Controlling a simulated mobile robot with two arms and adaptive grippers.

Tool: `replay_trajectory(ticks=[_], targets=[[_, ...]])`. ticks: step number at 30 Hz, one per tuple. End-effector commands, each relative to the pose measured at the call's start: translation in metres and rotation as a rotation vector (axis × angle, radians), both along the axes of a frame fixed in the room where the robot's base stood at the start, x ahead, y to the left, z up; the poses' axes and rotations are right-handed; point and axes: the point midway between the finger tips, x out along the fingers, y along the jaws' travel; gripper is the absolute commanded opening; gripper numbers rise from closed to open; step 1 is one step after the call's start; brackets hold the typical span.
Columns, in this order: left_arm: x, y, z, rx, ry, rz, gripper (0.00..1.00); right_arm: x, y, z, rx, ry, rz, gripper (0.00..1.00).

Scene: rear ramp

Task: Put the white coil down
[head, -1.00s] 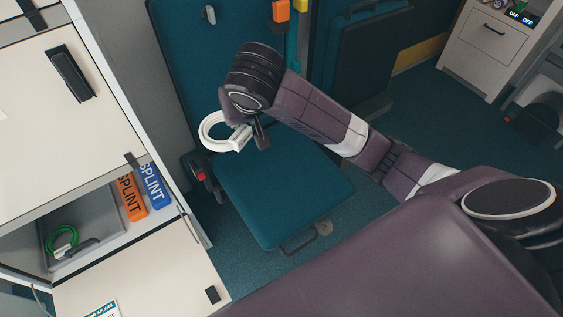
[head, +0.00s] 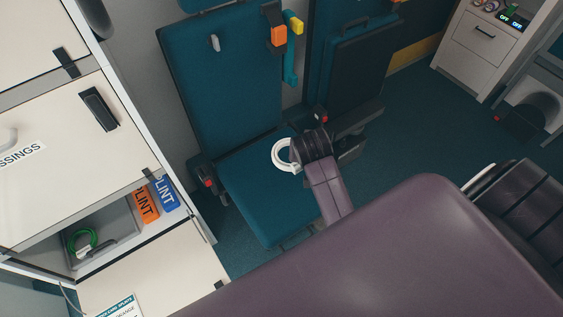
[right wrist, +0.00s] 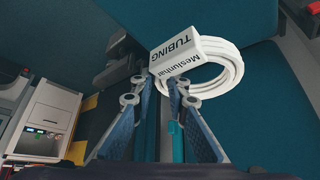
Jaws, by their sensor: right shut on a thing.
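The white coil (head: 279,156) is a ring of white tubing over the teal seat cushion (head: 245,200) in the head view. My right gripper (head: 297,163) is at the coil's right side, largely hidden by my wrist. In the right wrist view the coil (right wrist: 232,72) has a white label reading "TUBING", and the fingertips of my right gripper (right wrist: 162,88) meet its near edge. The gripper is shut on the coil. I cannot tell whether the coil touches the cushion. My left gripper is not in view.
The teal backrest (head: 225,85) rises behind the seat, with an orange buckle (head: 278,36) beside it. A second folded seat (head: 360,75) stands to the right. At the left, an open cabinet compartment holds splints (head: 145,203) and a green coil (head: 82,241). The cushion's front is clear.

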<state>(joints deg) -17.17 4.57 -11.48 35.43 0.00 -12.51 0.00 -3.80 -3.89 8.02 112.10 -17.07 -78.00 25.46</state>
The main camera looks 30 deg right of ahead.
Motion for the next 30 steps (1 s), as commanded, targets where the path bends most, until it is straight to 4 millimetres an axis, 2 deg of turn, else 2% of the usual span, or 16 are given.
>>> replay_trajectory(ticks=[3, 8, 21, 24, 30], targets=[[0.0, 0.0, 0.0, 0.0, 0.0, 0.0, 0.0, -0.012, -0.017, -0.001, 0.001, 0.002, -0.03, 0.0], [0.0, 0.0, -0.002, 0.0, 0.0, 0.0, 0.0, -0.02, -0.028, -0.015, -0.002, 0.008, -0.044, 0.0], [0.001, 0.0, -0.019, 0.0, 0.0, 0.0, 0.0, -0.02, -0.029, -0.13, -0.002, 0.01, -0.044, 0.0], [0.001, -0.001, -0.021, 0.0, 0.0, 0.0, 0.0, -0.02, -0.029, -0.149, -0.002, 0.008, -0.043, 0.0], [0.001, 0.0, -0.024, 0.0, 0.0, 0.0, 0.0, -0.019, -0.029, -0.166, -0.001, 0.006, -0.045, 0.0]])
